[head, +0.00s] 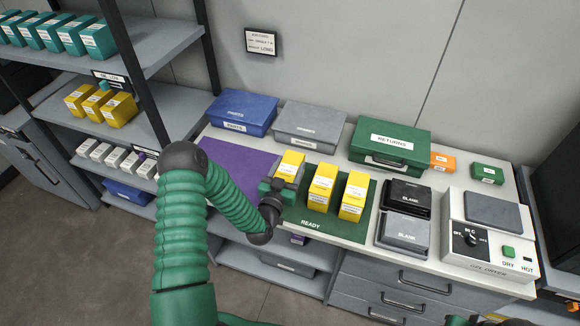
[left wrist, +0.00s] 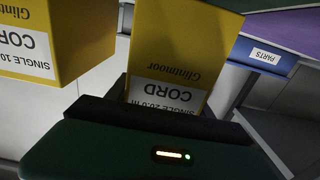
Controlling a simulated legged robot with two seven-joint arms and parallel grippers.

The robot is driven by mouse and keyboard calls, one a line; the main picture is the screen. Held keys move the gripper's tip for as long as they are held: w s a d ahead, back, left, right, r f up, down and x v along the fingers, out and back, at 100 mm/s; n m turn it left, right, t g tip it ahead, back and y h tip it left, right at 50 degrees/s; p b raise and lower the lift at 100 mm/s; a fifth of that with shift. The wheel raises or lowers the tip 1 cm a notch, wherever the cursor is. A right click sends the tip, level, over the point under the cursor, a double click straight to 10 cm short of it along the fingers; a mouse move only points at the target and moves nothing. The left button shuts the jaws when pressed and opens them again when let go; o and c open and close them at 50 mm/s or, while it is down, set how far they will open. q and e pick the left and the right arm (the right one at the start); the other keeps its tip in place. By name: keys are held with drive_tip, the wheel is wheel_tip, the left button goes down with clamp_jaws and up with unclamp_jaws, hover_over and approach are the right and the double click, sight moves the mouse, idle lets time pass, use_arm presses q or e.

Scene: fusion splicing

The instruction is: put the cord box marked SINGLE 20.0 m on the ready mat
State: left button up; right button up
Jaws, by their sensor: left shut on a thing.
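The green ready mat (head: 310,224) lies on the bench and bears two upright yellow cord boxes, one in the middle (head: 322,188) and one on the right (head: 354,196). My left gripper (head: 278,188) is shut on a third yellow box (head: 292,166) at the mat's left end. In the left wrist view this held box (left wrist: 180,50) reads SINGLE 20.0 m CORD, upside down, between the jaws (left wrist: 155,112). I cannot tell whether its base touches the mat. A neighbouring box (left wrist: 50,40) there reads SINGLE 10, the rest cut off.
A purple mat (head: 236,160) lies left of the ready mat. Behind stand a blue parts bin (head: 242,113), a grey bin (head: 310,124) and a green RETURNS case (head: 390,143). BLANK cases (head: 404,230) and a dryer (head: 490,245) stand right. Shelves at left hold yellow boxes (head: 118,108).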

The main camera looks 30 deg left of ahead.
use_arm(q)
drive_tip(key=shift+a+f, duration=0.3)
drive_tip(key=shift+w+d+f, duration=0.1)
drive_tip(key=shift+d, duration=0.25)
drive_tip(key=shift+d+f+b, duration=0.15)
drive_tip(key=shift+d+b, duration=0.2)
drive_tip(key=shift+b, duration=0.05)
drive_tip(key=shift+f, duration=0.2)
drive_tip(key=o, duration=1.1)
drive_tip(key=shift+a, duration=0.2)
drive_tip(key=o, duration=0.4)
drive_tip(key=shift+a, duration=0.2)
drive_tip(key=shift+o, duration=0.2)
use_arm(e)
drive_tip(key=shift+f, duration=0.5)
use_arm(q)
drive_tip(key=shift+d, duration=0.1)
